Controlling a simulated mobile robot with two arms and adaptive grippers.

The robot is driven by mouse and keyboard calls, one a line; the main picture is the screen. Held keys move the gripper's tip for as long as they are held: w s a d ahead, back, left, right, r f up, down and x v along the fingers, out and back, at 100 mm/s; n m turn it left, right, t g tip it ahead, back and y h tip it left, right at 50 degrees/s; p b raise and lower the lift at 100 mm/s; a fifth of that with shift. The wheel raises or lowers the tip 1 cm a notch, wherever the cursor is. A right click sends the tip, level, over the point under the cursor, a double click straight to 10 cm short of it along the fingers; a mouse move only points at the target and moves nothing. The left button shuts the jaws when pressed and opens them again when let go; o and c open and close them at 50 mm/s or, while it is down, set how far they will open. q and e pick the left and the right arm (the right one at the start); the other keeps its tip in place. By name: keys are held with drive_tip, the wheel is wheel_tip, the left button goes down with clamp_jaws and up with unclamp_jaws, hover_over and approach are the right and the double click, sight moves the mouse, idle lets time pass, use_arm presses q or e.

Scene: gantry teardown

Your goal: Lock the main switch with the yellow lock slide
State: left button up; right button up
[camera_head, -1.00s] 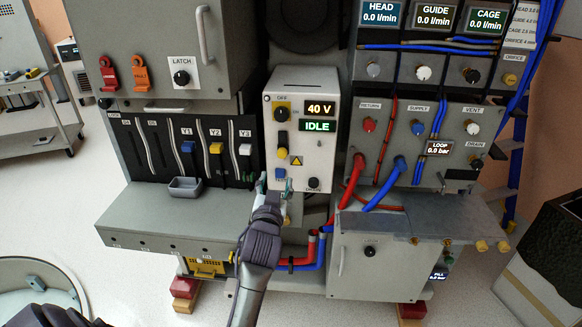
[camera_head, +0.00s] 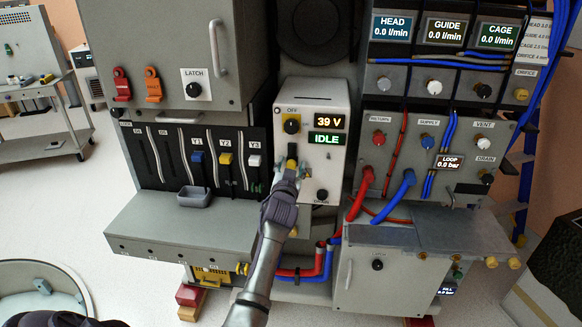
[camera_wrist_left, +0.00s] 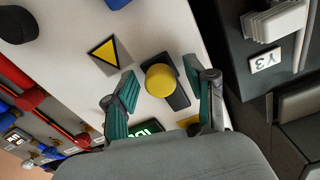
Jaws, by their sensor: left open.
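The white control box (camera_head: 338,150) shows "39 V" and "IDLE". In the left wrist view the slide's round yellow knob (camera_wrist_left: 160,79) sits on a black track (camera_wrist_left: 178,95). My left gripper (camera_wrist_left: 162,92) is open there, with one green-padded finger on each side of the knob; I cannot tell whether they touch it. My right gripper is not in view.
A yellow warning triangle (camera_wrist_left: 104,53) is beside the slide. The Y1, Y2 and Y3 levers (camera_head: 226,158) stand left of the box, above a small grey tray (camera_head: 194,197). Red and blue hoses (camera_head: 405,186) run on the right. The grey ledge (camera_head: 175,225) is mostly clear.

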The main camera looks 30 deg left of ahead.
sight(292, 151)
use_arm(q)
clamp_jaws()
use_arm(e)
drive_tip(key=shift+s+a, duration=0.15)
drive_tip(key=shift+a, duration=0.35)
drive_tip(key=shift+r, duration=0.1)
use_arm(q)
wheel_tip(292, 151, up, 4)
drive_tip(key=p, duration=0.3)
drive_tip(key=shift+r, duration=0.15)
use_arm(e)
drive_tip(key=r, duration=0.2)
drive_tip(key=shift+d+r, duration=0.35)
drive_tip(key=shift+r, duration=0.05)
use_arm(q)
drive_tip(key=shift+c, duration=1.3)
unclamp_jaws()
drive_tip(key=shift+o, duration=1.3)
